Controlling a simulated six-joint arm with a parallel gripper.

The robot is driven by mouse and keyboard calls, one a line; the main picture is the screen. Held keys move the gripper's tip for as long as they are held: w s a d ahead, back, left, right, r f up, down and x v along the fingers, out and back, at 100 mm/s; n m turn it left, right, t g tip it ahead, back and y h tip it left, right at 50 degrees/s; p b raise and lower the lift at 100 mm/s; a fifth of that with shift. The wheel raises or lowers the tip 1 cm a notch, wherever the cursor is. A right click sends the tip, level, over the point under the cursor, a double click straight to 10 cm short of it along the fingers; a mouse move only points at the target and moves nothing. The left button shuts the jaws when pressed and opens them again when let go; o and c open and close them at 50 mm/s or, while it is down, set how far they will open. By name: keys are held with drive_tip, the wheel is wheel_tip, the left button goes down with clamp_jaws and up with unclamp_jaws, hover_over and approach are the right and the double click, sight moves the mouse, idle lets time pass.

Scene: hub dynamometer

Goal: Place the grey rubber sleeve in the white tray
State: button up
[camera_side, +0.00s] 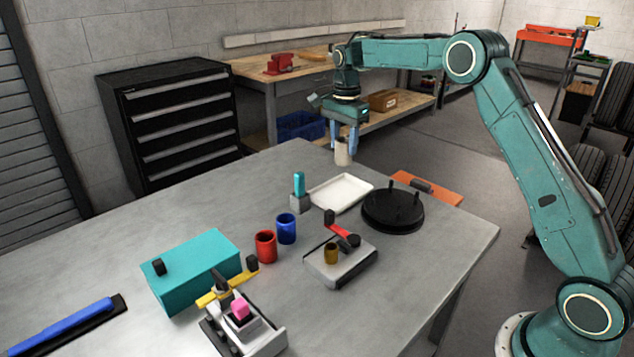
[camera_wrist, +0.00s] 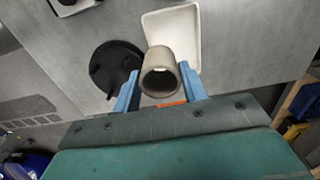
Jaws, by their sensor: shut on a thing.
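The grey rubber sleeve (camera_side: 342,153) is a short hollow cylinder held upright or nearly so in my gripper (camera_side: 343,142). In the wrist view the sleeve (camera_wrist: 160,72) sits between the two blue fingers of my gripper (camera_wrist: 160,92), its open end facing the camera. The white tray (camera_side: 341,193) lies flat on the table, and the part I see of it is empty. In the side view the sleeve is above and behind the tray's far edge. In the wrist view the sleeve overlaps the near end of the white tray (camera_wrist: 187,30).
A black round plate with pegs (camera_side: 393,210) is right of the tray. A grey block with a cyan cylinder (camera_side: 299,190) stands at its left. Red (camera_side: 265,247) and blue (camera_side: 286,229) sleeves, a fixture with a red lever (camera_side: 340,260) and a teal box (camera_side: 192,270) are nearer the camera.

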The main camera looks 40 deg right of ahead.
drive_tip(key=shift+f, duration=6.35)
drive_tip(key=o, duration=0.9)
drive_tip(key=shift+f, duration=0.1)
wheel_tip(320, 180, up, 12)
drive_tip(key=shift+r, duration=0.2)
